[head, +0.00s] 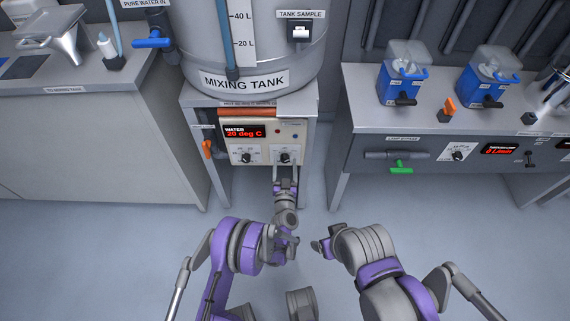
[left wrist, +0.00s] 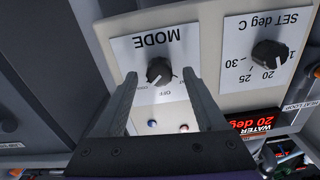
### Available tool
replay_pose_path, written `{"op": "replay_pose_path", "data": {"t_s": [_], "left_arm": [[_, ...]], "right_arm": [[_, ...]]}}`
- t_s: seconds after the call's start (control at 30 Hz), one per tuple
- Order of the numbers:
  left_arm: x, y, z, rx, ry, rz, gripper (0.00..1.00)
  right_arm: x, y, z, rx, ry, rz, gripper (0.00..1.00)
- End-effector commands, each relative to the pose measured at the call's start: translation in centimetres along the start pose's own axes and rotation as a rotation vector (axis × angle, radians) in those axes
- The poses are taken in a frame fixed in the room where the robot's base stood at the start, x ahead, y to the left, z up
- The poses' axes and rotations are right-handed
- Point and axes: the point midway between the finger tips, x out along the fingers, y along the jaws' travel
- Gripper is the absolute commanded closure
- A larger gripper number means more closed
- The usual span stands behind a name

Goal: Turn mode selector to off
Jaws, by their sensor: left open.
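The mode selector (head: 286,156) is a small black knob on a white plate, at the right of the control panel under the mixing tank. In the left wrist view the knob (left wrist: 160,71) is upside down, with MODE and OFF readable on its plate; its exact pointer setting is hard to tell. My left gripper (head: 285,170) is open in front of it. In the wrist view its fingers lie on either side of the knob, with a gap visible at each side. My right gripper (head: 322,247) hangs away from the panel, its jaws unclear.
The temperature knob (head: 247,157) sits left of the mode selector, below the red water display (head: 244,132). An orange-handled valve (head: 208,149) is at the panel's left. A right bench (head: 350,130) carries blue containers. Floor between the benches is clear.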

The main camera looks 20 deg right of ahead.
Motion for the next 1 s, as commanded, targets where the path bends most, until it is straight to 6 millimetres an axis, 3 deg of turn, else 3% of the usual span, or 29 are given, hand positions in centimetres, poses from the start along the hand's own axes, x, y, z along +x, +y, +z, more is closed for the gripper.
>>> {"op": "replay_pose_path", "data": {"t_s": [0.33,0.73,1.0], "left_arm": [[0.4,0.0,-0.05,0.0,0.0,0.0,0.28],[0.38,-0.01,-0.06,0.0,0.0,0.0,1.0],[0.38,-0.02,-0.02,-0.012,0.0,0.0,1.0]], "right_arm": [[0.0,0.0,0.0,0.0,0.0,0.0,0.28],[0.0,0.0,0.0,0.0,0.0,0.0,0.28],[0.17,0.0,0.05,0.0,-0.001,0.0,0.28]]}}
